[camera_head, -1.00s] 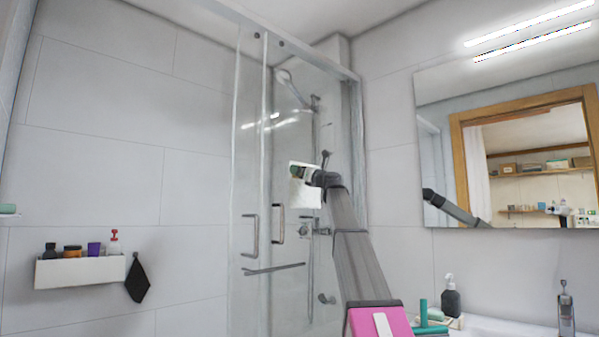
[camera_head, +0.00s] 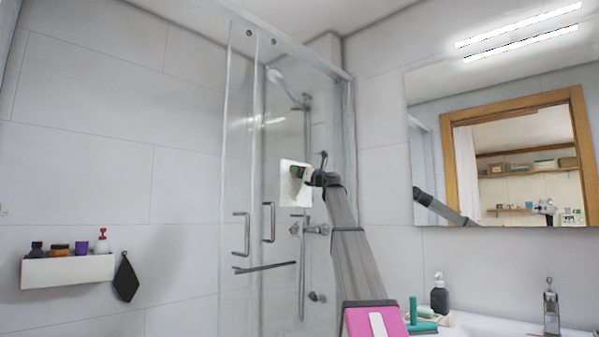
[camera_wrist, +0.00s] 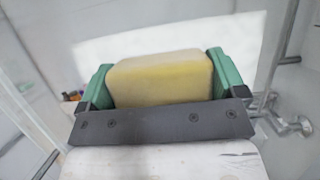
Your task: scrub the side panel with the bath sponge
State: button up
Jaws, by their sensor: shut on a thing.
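My gripper (camera_head: 299,172) is shut on the bath sponge. The sponge (camera_wrist: 160,78) is a pale yellow block between the green fingers in the wrist view. In the head view it is too small and covered to make out well. The side panel (camera_head: 284,127) is clear shower glass. A white rectangular patch (camera_head: 293,194) shows at the panel, with my gripper in front of its upper part. The patch also shows as a pale band behind the sponge in the wrist view (camera_wrist: 205,36). I cannot tell whether the sponge touches the panel.
Vertical door handles (camera_head: 246,233) and a horizontal towel bar (camera_head: 265,267) stand out from the glass left of my arm. Shower fittings (camera_head: 316,229) are behind it. A wall shelf (camera_head: 68,270) holds bottles at left. A soap dispenser (camera_head: 440,294) stands by the basin.

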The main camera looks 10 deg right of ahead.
jog(key=w+d, duration=0.5)
jog(key=d, duration=0.2)
dwell(1.0)
jog(key=shift+d, duration=0.15)
jog(key=shift+s+d, duration=0.85)
jog(key=shift+s, duration=0.35)
jog(key=shift+s+d, duration=0.85)
jog(key=shift+s, duration=0.3)
jog(key=shift+s+d, duration=0.9)
jog(key=shift+s, duration=0.3)
